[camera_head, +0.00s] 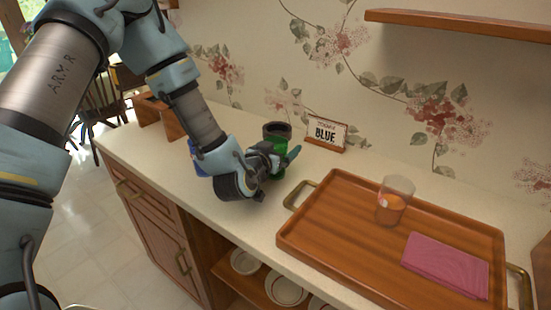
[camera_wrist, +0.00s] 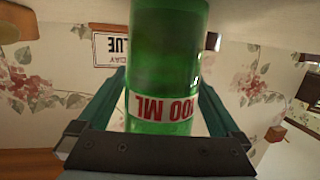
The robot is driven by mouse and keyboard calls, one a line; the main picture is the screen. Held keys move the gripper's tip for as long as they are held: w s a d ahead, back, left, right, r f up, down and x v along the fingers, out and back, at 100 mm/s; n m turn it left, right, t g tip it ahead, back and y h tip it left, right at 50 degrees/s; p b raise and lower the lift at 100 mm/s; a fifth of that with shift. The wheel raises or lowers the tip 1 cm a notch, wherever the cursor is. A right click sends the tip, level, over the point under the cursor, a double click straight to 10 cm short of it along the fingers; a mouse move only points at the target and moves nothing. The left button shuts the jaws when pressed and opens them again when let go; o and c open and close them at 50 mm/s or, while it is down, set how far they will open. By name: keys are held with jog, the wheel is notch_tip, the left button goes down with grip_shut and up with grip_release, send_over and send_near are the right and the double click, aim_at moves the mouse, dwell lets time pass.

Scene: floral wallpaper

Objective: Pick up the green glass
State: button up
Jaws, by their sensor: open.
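The green glass (camera_head: 276,149) stands upright on the pale counter in the camera_head view, in front of the wall and left of the tray. My gripper (camera_head: 285,157) is at the glass and partly covers it. In the camera_wrist view the green glass (camera_wrist: 168,60) fills the middle, with a label reading "100 ML" upside down. My gripper's fingers (camera_wrist: 158,105) are open, one on each side of the glass. Contact between fingers and glass cannot be told.
A wooden tray (camera_head: 330,231) at right holds a clear glass with orange liquid (camera_head: 393,201) and a pink cloth (camera_head: 446,265). A small sign reading "BLUE" (camera_head: 326,132) stands behind. A blue object (camera_head: 197,157) is partly hidden behind my arm. A shelf (camera_head: 460,24) hangs above.

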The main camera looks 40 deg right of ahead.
jog(key=shift+c, duration=0.4)
jog(key=c, duration=1.4)
jog(key=shift+r, duration=0.1)
notch_tip(320, 180, up, 10)
jog(key=shift+f+b, duration=0.1)
jog(key=shift+b, duration=1)
